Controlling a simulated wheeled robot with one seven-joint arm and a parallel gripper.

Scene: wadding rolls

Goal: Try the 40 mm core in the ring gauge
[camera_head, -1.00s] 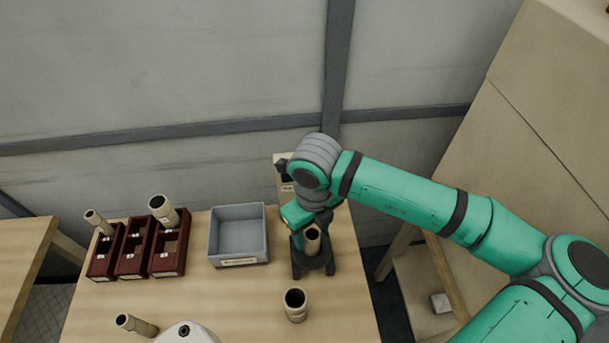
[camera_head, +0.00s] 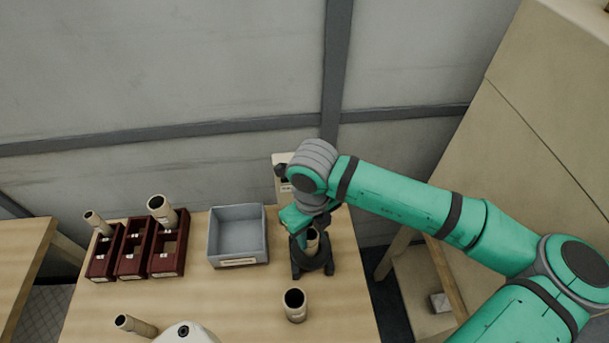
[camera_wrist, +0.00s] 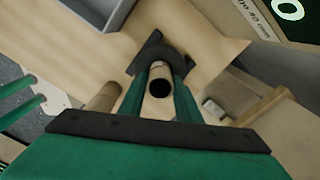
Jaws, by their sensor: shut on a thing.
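A tan hollow core (camera_head: 313,240) stands in my gripper (camera_head: 304,232) over the dark ring gauge (camera_head: 318,262) at the right of the table. In the wrist view the core's dark open end (camera_wrist: 160,88) sits between the two green fingers of my gripper (camera_wrist: 160,95), which are shut on it. The ring gauge (camera_wrist: 153,48) is just beyond the core there. In the head view the core's lower part is hidden by the ring, so I cannot tell how deep it sits. The core looks roughly upright.
Another core (camera_head: 295,306) stands in front of the gauge, and one core (camera_head: 136,325) lies at the front left. A grey bin (camera_head: 217,250) is left of the gauge. Dark red racks (camera_head: 133,262) with cores (camera_head: 163,210) stand at the far left.

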